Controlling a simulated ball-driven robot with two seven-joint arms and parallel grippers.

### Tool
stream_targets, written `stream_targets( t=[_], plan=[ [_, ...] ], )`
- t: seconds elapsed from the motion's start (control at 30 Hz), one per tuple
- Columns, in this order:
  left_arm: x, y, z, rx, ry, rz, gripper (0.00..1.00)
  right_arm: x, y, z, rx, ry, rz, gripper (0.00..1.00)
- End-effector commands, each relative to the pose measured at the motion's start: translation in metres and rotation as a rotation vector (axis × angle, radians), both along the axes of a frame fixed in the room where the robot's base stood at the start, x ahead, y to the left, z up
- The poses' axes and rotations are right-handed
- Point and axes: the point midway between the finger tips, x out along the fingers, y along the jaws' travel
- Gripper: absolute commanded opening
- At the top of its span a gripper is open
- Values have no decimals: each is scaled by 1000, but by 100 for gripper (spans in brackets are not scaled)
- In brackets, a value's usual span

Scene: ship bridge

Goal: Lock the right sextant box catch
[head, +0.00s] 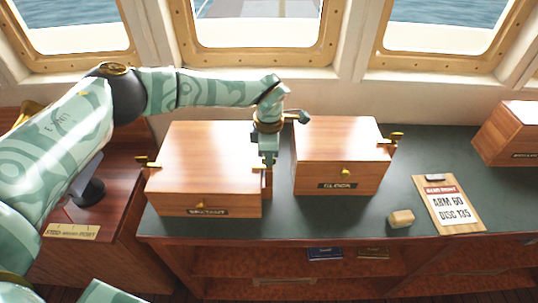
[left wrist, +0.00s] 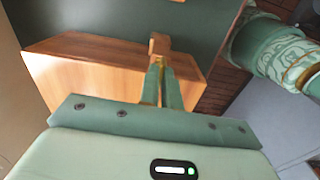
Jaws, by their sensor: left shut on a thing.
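The left wooden box (head: 205,155) sits shut on the dark green counter; its front nameplate is too small to read surely, so I take it as the sextant box from my gripper's place. A brass catch sticks out on its left side (head: 148,162). My left gripper (head: 268,163) points down at the box's right side, in the gap before the neighbouring box. In the left wrist view its fingers (left wrist: 163,84) are shut on the right catch (left wrist: 159,46), beside the box (left wrist: 110,68). The catch's exact position is mostly hidden in the head view. My right gripper is not in view.
A second wooden box (head: 340,150) with brass fittings stands close on the right. The counter (head: 320,215) is clear in front. Windows line the back.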

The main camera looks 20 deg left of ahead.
Motion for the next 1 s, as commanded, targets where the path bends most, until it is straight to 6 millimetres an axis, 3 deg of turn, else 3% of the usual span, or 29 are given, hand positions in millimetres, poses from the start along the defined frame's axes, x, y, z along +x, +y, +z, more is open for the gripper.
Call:
stream_targets(
  t=[0.17, 0.27, 0.63, 0.77, 1.0],
  plan=[
    [2, 0, 2, 0, -6, -1, 0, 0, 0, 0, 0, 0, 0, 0],
    [2, 0, 2, -1, -5, -1, 27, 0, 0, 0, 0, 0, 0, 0],
    [1, 0, 6, 0, -3, 0, 27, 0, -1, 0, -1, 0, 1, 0],
    [1, 0, 28, -1, -5, -1, 27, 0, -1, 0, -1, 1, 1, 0],
    [2, 0, 93, 0, -7, -1, 27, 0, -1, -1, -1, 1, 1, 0]
  ],
)
